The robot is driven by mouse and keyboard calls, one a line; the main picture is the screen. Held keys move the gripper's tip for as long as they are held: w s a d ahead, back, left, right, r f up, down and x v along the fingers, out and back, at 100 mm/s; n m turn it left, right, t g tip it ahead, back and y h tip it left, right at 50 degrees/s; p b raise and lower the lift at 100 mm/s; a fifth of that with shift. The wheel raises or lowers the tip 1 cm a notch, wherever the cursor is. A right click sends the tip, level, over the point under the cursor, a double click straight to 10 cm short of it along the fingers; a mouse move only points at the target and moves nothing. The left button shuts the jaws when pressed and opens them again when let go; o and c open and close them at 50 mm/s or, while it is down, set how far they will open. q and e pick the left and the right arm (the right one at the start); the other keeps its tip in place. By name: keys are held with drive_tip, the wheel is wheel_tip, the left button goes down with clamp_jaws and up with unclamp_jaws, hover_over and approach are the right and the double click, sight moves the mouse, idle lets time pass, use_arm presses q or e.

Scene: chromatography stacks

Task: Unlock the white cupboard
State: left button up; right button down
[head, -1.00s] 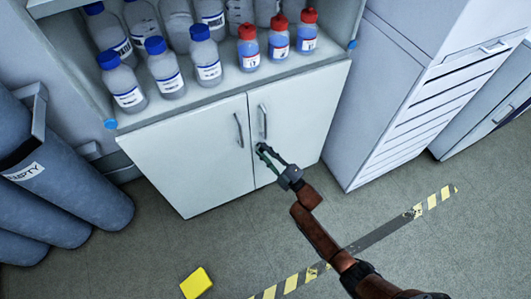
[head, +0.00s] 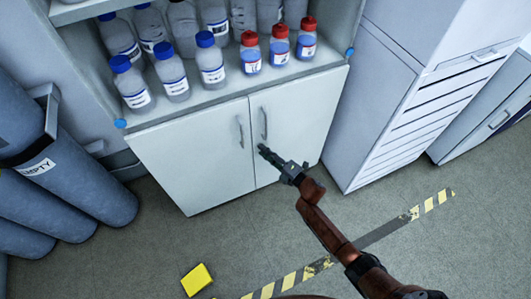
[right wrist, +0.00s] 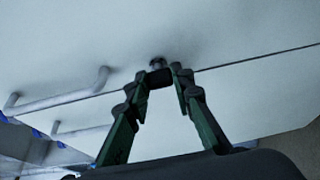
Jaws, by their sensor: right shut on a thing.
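The white cupboard (head: 190,160) has two shut doors, each with a vertical bar handle near the middle seam. In the right wrist view, a small round metal lock (right wrist: 157,62) sits by the seam, on the side away from me. My right gripper (head: 263,150) is at the cupboard front, just below the handles. In the right wrist view its fingertips (right wrist: 160,78) are shut on a small dark piece, apparently a key, right up against the lock. Whether it is fully inserted is hidden. My left gripper is not in view.
Several blue-capped bottles (head: 171,74) and red-capped bottles (head: 279,46) stand on the shelf above. Grey cylinders (head: 80,170) stand left, a drawer cabinet (head: 385,120) right. A yellow block (head: 197,280) and striped tape (head: 380,232) are on the otherwise clear floor.

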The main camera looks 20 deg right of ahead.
idle(0.3)
drive_tip(key=c, duration=1.7)
unclamp_jaws()
drive_tip(key=v, duration=1.2)
